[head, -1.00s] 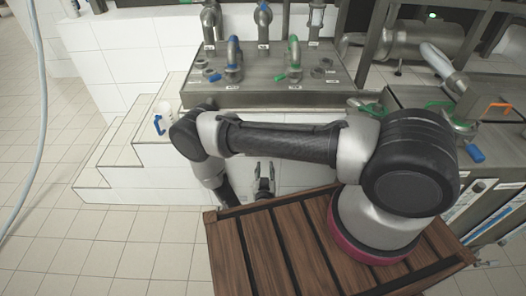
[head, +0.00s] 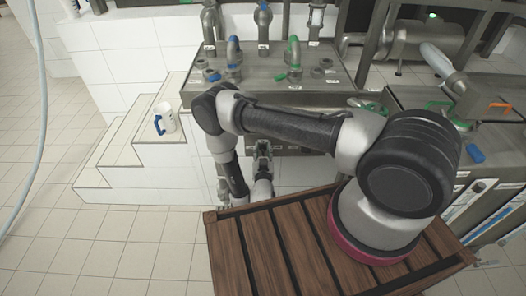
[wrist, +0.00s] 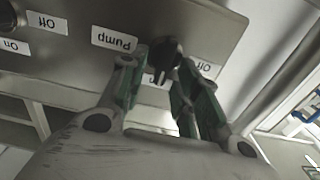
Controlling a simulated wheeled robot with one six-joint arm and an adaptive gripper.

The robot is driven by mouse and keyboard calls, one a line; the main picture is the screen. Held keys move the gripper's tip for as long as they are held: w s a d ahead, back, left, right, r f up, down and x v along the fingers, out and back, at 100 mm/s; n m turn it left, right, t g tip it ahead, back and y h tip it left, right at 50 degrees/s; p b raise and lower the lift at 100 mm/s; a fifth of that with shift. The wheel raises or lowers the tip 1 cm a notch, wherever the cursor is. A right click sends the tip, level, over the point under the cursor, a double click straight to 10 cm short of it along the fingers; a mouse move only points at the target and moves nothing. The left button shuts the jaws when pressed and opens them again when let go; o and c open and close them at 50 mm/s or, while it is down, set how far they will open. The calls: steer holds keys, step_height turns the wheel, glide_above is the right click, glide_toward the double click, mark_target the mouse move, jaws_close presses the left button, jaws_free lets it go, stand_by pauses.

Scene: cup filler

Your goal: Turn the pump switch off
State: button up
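In the wrist view the pump switch is a black knob (wrist: 167,56) on a grey metal panel (wrist: 185,15). The upside-down "Pump" label (wrist: 114,39) is to its left. An "Off" label (wrist: 207,68) lies to its right. The knob's pointer extends down in the picture, toward another label mostly hidden by my fingers. My gripper (wrist: 163,62) is open, its green-padded fingers apart on either side of the knob. I cannot tell whether they touch it. In the head view my gripper (head: 262,150) is at the panel's front, and the knob is not discernible.
A second knob (wrist: 8,18) with its own "Off" and "On" labels is to the left in the wrist view. Taps (head: 233,60) stand on the metal counter (head: 270,98). A white cup (head: 168,117) with a blue handle stands on the tiled steps.

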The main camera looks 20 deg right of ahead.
jaws_close()
steer(key=shift+n, duration=0.3)
steer(key=n, duration=0.3)
steer(key=a+n, duration=0.1)
steer(key=n, duration=0.2)
steer(key=shift+w+f, duration=0.1)
steer(key=shift+f, duration=0.1)
steer(key=n, duration=0.3)
steer(key=f+n, duration=0.1)
steer(key=n, duration=0.7)
steer(key=shift+w+a+f, duration=0.1)
steer(key=shift+a+f, duration=0.15)
steer(key=shift+a, duration=0.15)
steer(key=shift+n, duration=0.3)
jaws_free()
